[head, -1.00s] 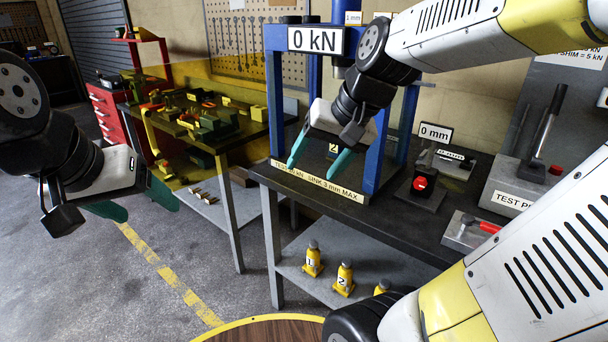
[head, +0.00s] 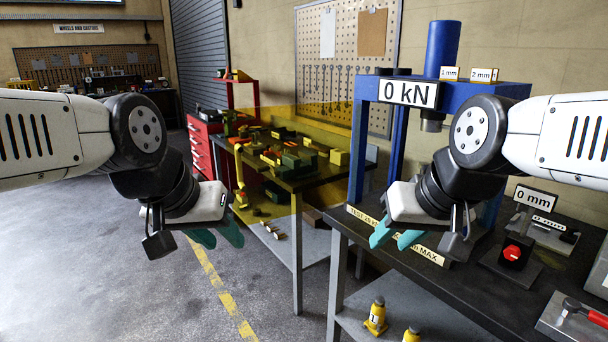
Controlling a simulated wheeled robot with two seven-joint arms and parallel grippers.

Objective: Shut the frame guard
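The frame guard (head: 326,125) is a see-through yellow panel. It stands swung out to the left of the blue press frame (head: 441,42), in front of the left bench, leaving the frame's front uncovered. My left gripper (head: 217,238) is open and empty, over the floor to the left of the guard. My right gripper (head: 395,240) is open, its teal fingers apart, in front of the frame's lower opening in this view. It hides part of the frame's inside and base. No contact between either gripper and the guard shows.
The black press bench (head: 470,315) carries a red-button box (head: 512,253) and a 0 mm gauge sign (head: 535,197). Yellow jacks (head: 376,316) stand on its lower shelf. A cluttered bench (head: 300,182) is behind the guard. Floor at left is clear.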

